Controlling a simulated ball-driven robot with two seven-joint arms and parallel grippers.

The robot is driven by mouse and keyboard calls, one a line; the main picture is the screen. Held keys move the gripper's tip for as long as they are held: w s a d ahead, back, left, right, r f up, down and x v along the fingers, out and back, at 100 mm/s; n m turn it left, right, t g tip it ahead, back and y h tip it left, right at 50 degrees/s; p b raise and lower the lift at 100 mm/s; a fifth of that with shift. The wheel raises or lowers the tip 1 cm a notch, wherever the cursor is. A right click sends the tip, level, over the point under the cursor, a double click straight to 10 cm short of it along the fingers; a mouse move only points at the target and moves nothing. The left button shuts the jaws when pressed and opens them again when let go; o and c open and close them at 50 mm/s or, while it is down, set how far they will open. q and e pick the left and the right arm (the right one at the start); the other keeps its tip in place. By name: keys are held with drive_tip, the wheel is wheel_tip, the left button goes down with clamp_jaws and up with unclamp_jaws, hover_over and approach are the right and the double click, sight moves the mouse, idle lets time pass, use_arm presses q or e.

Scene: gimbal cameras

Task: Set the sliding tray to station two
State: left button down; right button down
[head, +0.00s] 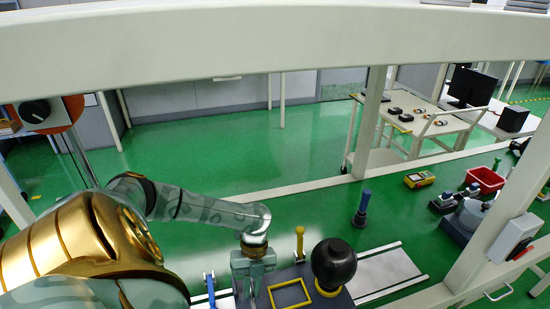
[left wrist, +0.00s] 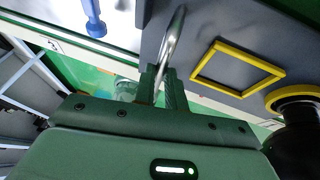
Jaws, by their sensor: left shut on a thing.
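The sliding tray (head: 318,302) is a dark grey plate on a pale rail (head: 385,272) at the bottom of the head view. It bears a yellow square outline (head: 290,293) and a black rounded object (head: 333,262) in a yellow ring. My left gripper (head: 250,287) is at the tray's left end. In the left wrist view its fingers (left wrist: 165,88) are shut on a curved metal handle (left wrist: 173,38) beside the tray's dark surface (left wrist: 205,28). A blue post (head: 210,285) and a yellow post (head: 300,242) stand along the rail. Station labels are not readable. My right gripper is not in view.
A blue-handled tool (head: 362,208) stands on the green surface behind the rail. A yellow meter (head: 420,180) and a red bin (head: 485,179) are farther right. A white frame bar (head: 290,40) crosses the top. The rail right of the tray is clear.

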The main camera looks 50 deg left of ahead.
use_arm(q)
drive_tip(key=shift+s+a+p, duration=0.25)
drive_tip(key=shift+s+a, duration=0.1)
drive_tip(key=shift+s, duration=0.45)
drive_tip(key=shift+s+a+p, duration=0.3)
drive_tip(key=shift+s, duration=0.45)
drive_tip(key=shift+s+a+p, duration=0.25)
drive_tip(key=shift+s+a, duration=0.1)
drive_tip(key=shift+s, duration=0.45)
drive_tip(key=c, duration=1.5)
unclamp_jaws()
drive_tip(key=shift+o, duration=0.2)
drive_tip(key=v, duration=0.7)
drive_tip(key=shift+r+p, duration=0.25)
drive_tip(key=shift+p, duration=0.15)
